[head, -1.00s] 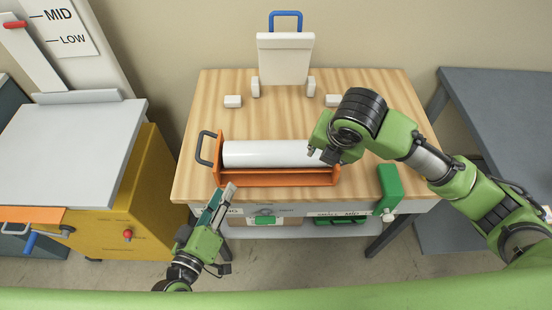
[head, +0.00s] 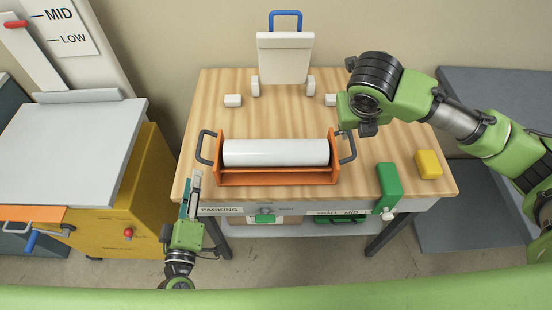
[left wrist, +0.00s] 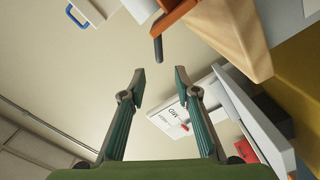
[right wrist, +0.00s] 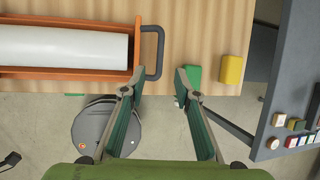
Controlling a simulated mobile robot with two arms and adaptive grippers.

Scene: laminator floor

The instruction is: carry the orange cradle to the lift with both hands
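The orange cradle (head: 278,179) stands upright on the wooden table, holding a white roll (head: 276,153). Its dark left handle (head: 205,148) and right handle (head: 348,148) stick out at the ends. The lift (head: 75,145), a grey platform on a yellow body, stands at the left beside a LOW/MID scale. My left gripper (head: 192,182) is open and empty at the table's front left corner; the left handle shows ahead in the left wrist view (left wrist: 157,48). My right gripper (right wrist: 160,80) is open and empty; the right handle (right wrist: 158,55) lies just ahead of its fingertips in that view, apparently untouched.
A green block (head: 389,182) and a yellow block (head: 429,164) sit at the table's right. A cream stand (head: 285,60) and small cream blocks (head: 233,101) are at the back. A gap separates lift and table. A grey table (head: 490,95) is at the right.

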